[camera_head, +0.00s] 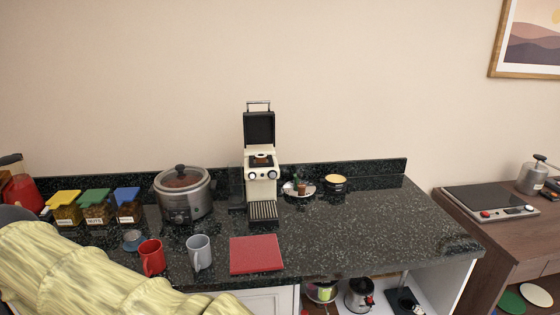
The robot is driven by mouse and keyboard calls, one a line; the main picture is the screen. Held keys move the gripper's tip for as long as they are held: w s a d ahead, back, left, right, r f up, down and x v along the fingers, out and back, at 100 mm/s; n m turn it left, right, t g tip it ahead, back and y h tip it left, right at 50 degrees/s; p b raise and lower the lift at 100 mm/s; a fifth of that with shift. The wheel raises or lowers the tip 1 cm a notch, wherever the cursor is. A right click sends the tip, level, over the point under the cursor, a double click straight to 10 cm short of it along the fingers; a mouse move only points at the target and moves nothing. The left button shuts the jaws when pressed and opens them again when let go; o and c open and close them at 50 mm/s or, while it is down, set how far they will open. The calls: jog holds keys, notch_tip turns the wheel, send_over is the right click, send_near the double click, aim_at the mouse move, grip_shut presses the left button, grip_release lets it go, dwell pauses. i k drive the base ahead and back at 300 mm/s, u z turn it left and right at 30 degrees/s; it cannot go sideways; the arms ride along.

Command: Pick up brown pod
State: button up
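A cream coffee machine (262,172) stands on the dark speckled counter with its black lid (259,130) raised. A small brown patch (262,160) shows at its open top; I cannot tell whether it is a pod. To its right, a small white plate (290,191) holds a few tiny items. One of these, a small brown item (301,187), looks like a pod, but it is too small to be sure. My arm, in a pale yellow cover, crosses the lower left. My gripper is not in view.
A slow cooker (183,198), lidded jars (96,209), a red mug (152,257), a grey mug (198,252) and a red mat (256,254) are on the counter. A yellow-topped bowl (335,184) is right of the plate. The counter's right part is clear.

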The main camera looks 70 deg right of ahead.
aim_at(261, 158)
jog(key=z, duration=1.35)
